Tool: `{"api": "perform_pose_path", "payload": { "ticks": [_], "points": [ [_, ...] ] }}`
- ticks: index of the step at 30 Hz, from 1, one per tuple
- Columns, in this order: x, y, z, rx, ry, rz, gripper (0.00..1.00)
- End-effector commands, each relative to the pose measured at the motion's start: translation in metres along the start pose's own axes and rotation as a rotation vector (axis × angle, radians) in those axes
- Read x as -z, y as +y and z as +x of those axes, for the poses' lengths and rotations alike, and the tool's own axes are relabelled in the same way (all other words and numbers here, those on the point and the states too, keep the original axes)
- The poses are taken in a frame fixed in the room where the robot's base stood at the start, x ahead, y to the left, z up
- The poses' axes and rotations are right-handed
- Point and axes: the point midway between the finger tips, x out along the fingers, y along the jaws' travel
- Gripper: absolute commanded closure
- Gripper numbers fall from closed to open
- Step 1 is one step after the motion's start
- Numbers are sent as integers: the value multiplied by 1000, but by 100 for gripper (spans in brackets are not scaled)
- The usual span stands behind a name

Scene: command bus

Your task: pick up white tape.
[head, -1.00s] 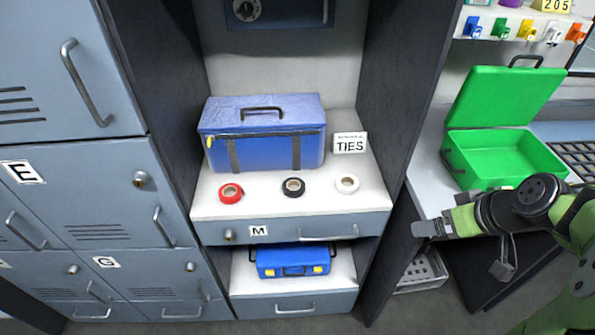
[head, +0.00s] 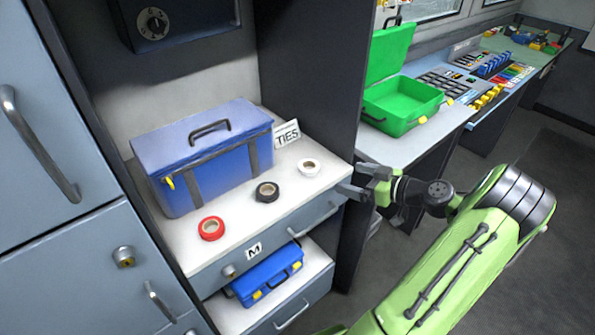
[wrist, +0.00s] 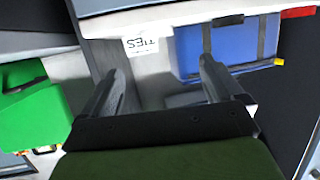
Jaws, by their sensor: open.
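The white tape (head: 309,167) lies flat on the white shelf top (head: 255,230), near its right end in the head view. The black tape (head: 267,191) and the red tape (head: 212,228) lie in a row to its left. My gripper (head: 357,182) is just right of the white tape, by the shelf's right edge, apart from it. In the wrist view my gripper (wrist: 160,72) shows two separated fingers with nothing held between them. I cannot make out the white tape in the wrist view.
A blue bag (head: 208,150) stands behind the tapes, with a TIES sign (head: 287,134) beside it. A dark upright panel (head: 310,75) bounds the shelf on the right. A green open case (head: 400,105) sits on the desk beyond. A blue box (head: 268,275) is below.

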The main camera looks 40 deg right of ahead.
Motion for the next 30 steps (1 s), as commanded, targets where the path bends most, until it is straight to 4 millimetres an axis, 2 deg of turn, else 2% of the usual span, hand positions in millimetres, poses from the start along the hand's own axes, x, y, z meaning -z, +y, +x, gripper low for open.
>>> {"api": "perform_pose_path", "payload": {
  "ticks": [1,6,14,19,22,28,30],
  "points": [
    [-1,-2,15,8,0,0,6],
    [-1,-2,58,8,-1,1,6],
    [1,0,93,5,-1,0,6],
    [4,3,125,6,-2,2,6],
    [4,3,133,4,-3,3,6],
    [4,4,134,3,-3,3,6],
    [4,4,133,3,-3,3,17]
  ]
}}
